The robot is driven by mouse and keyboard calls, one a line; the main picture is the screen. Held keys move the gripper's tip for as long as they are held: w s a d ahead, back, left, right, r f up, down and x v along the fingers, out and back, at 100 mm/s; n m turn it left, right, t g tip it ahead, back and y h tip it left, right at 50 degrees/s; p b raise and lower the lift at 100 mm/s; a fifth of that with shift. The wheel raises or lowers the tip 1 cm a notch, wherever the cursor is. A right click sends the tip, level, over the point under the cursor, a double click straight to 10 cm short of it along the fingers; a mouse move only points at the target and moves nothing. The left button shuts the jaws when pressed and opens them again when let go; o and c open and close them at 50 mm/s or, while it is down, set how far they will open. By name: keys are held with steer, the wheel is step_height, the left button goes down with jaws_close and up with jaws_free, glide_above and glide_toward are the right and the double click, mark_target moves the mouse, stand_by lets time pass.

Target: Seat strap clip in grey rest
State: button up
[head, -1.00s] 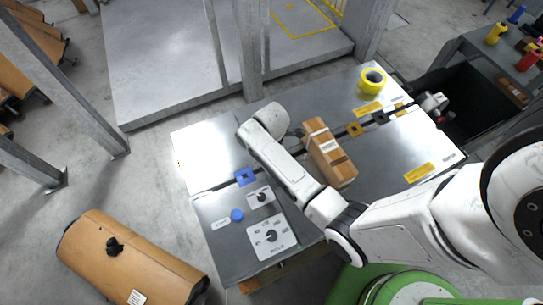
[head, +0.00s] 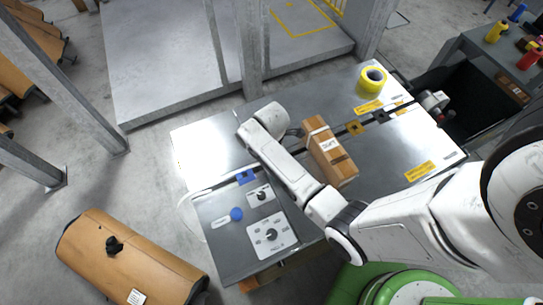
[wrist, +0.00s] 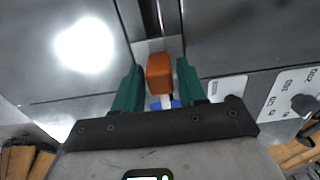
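The strap clip, an orange-brown block (wrist: 160,73) with a white lower part, sits between the green fingers of my gripper (wrist: 160,80) in the wrist view. The fingers lie close along both its sides, and it looks held. A light grey square rest (wrist: 142,46) shows on the dark rail just beyond the clip, partly covered by it. Whether the clip touches the rest cannot be told. A blue bracket (wrist: 174,104) shows behind the clip; it is also on the rail in the head view (head: 246,177).
A brown carton (head: 329,152) lies on the metal bench right of my arm. A dial panel (head: 271,234) and blue knob (head: 236,214) are at the near left. The bench's far left surface is clear.

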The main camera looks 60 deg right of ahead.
steer(key=o, duration=0.3)
steer(key=shift+o, duration=0.2)
step_height(320, 180, up, 11)
stand_by(0.4)
steer(key=shift+f, duration=0.1)
stand_by(0.4)
steer(key=s+a+r+m+t, duration=0.1)
steer(key=s+a+r+m, duration=0.1)
steer(key=s+a+m, duration=0.9)
steer(key=s+m, duration=0.1)
steer(key=s, duration=0.1)
steer(key=shift+s+a+b, duration=0.2)
steer(key=shift+s+b, duration=0.1)
steer(key=shift+s, duration=0.1)
